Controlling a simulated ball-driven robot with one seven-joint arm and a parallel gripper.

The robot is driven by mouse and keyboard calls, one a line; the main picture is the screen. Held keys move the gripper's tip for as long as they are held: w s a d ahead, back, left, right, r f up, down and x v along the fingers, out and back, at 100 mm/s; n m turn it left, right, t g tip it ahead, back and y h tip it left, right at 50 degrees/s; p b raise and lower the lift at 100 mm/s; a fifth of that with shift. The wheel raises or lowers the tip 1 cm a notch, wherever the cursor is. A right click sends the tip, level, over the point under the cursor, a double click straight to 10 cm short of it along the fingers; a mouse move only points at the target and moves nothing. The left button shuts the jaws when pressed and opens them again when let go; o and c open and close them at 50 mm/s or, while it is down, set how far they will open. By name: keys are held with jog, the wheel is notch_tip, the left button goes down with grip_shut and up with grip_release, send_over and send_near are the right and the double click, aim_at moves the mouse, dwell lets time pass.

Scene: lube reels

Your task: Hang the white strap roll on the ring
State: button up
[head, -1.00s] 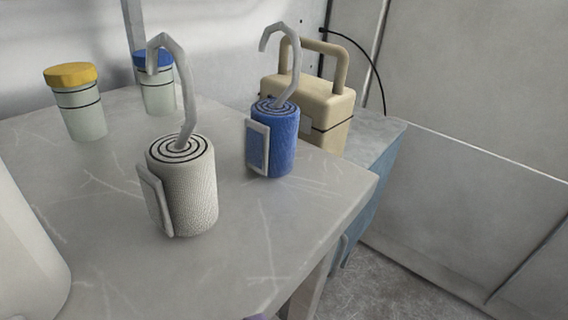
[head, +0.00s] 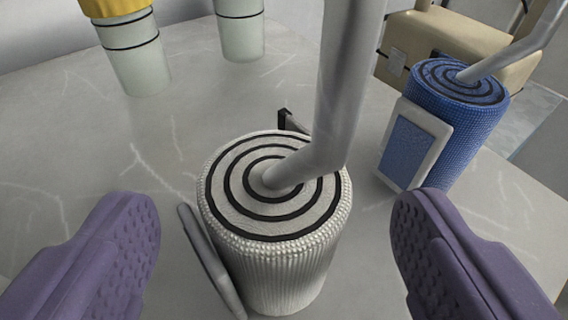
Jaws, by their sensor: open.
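The white strap roll (head: 290,265) stands upright on the table, with black spiral rings on its top. A grey hook (head: 340,90) rises from its centre and leaves the top of the picture. A flat grey buckle plate (head: 212,262) is on its left side. My gripper (head: 278,240) is open, with one purple finger to the left and one to the right of the white roll, both apart from it. The fingertips are close to the roll's height in the picture. No ring for hanging is visible in the head view.
A blue strap roll (head: 455,120) with its own hook stands behind right, near the right finger. A yellow-lidded jar (head: 133,55) and another pale jar (head: 240,35) stand at the back. A beige case (head: 408,50) is behind the blue roll. The table (head: 60,150) is clear at left.

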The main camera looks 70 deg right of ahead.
jog(key=shift+x, duration=1.05)
jog(key=c, duration=1.3)
